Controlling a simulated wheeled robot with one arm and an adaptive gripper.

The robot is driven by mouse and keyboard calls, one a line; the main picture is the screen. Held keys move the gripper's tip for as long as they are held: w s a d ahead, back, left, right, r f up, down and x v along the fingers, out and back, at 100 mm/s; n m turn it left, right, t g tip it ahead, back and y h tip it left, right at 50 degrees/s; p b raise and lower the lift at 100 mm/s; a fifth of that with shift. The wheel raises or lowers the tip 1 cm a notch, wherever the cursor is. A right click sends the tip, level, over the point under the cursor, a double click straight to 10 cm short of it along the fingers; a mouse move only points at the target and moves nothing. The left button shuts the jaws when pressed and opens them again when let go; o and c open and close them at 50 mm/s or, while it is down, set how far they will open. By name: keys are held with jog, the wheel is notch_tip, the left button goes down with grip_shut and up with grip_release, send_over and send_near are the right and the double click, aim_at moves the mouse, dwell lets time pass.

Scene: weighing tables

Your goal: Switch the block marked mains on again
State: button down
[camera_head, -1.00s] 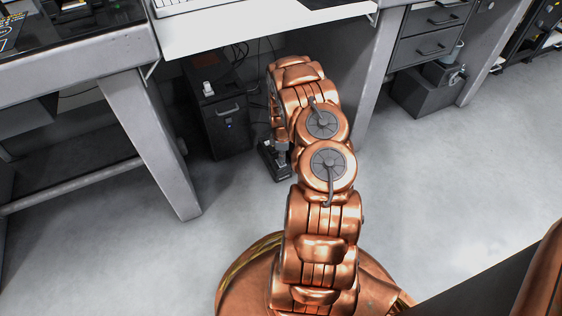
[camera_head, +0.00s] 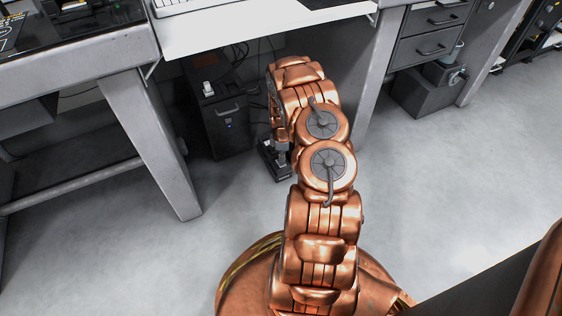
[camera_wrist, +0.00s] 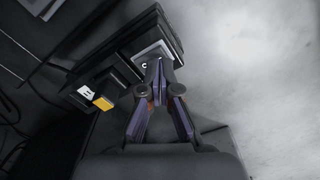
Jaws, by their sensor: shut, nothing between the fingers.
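A dark block (camera_head: 284,178) lies on the floor beneath the desk, mostly hidden by my arm in the head view. In the wrist view a dark block (camera_wrist: 128,62) with a pale patch lies under my fingertips. No marking on it can be read, and its switch position cannot be seen. My gripper (camera_wrist: 154,66) is shut and empty, its tips over the pale patch; I cannot tell whether they touch. In the head view the gripper (camera_head: 282,153) points down at the block. A white label (camera_wrist: 86,92) and a yellow piece (camera_wrist: 104,103) show left of the fingers.

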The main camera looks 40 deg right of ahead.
aim_at(282, 164)
jog(key=shift+f, duration=1.15)
dwell(0.8)
jog(key=shift+r, duration=0.2)
jog(key=shift+r+p, duration=3)
jog(key=shift+r, duration=0.4)
jog(key=shift+s+f, duration=0.1)
